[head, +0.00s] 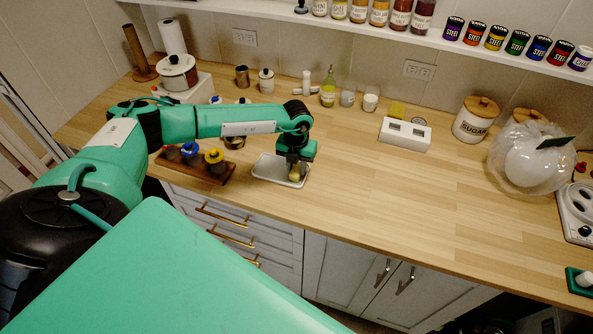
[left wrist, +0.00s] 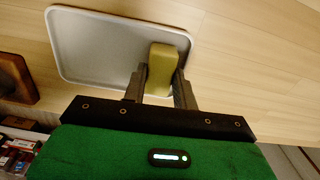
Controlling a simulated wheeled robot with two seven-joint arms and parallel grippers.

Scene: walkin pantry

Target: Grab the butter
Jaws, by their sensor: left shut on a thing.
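The butter (left wrist: 161,69) is a yellow block between the two fingers of my left gripper (left wrist: 160,85) in the left wrist view. The fingers are shut on it. It sits over the right part of a shallow white tray (left wrist: 92,42). In the head view the tray (head: 264,168) lies on the wooden counter near its front edge, with my left gripper (head: 295,172) above it and the butter (head: 295,177) at the fingertips. I cannot tell whether the butter touches the tray. My right gripper is not in view.
A wooden rack (head: 222,177) with colored-lid jars stands left of the tray. A white toaster-like box (head: 404,136), a sugar canister (head: 474,120) and a bagged item (head: 528,160) stand to the right. The counter right of the tray is clear.

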